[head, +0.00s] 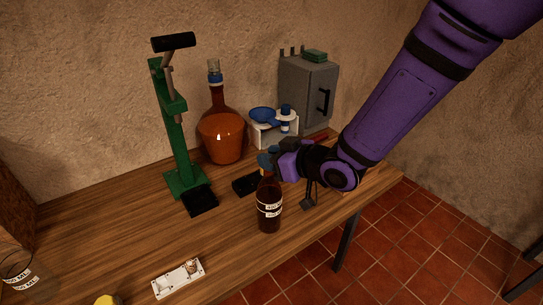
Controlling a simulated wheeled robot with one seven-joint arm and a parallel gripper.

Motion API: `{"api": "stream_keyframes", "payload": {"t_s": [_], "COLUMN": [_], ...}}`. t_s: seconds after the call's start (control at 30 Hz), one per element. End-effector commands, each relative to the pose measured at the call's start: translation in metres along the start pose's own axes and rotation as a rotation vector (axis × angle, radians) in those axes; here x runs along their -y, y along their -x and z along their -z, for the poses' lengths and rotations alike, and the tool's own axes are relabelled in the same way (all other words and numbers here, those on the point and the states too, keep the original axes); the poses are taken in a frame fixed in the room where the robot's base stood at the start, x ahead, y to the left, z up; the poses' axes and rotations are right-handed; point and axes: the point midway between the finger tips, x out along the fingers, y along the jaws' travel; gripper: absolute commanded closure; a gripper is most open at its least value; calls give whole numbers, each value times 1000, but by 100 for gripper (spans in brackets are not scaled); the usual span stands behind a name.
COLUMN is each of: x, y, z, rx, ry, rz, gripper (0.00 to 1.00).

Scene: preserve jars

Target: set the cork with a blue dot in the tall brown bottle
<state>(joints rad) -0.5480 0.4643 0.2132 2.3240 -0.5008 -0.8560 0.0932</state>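The tall brown bottle (269,222) stands upright near the front edge of the wooden table, with white label bands round its body. My gripper (267,163) is at the bottle's mouth, at the end of my purple arm. Blue parts show there, over the neck, and hide the mouth. I cannot tell whether the fingers are open or shut, or whether they hold something. A small brownish piece, perhaps a cork (192,267), sits at one end of a white tray (171,285). No blue dot can be made out on it.
A green press (176,140) with a black lever stands behind, left of an orange-filled flask (222,138). A white stand (262,136) with blue items and a grey cabinet (307,88) are at the back. A glass jar (20,270) is front left. The middle-left tabletop is clear.

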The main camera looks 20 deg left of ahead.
Motion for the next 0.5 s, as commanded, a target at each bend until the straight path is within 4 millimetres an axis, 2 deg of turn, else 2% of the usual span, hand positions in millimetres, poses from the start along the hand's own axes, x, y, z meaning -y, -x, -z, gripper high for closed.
{"api": "stream_keyframes", "payload": {"t_s": [0.03, 0.07, 0.37, 0.5], "x": [0, 0, 0, -1], "y": [0, 0, 2, 13], "z": [0, 0, -1, -1], "rx": [1, 2, 3, 2], "ry": [0, 0, -1, -2], "rz": [0, 0, -1, -3], "gripper": [56, 52, 52, 52]}}
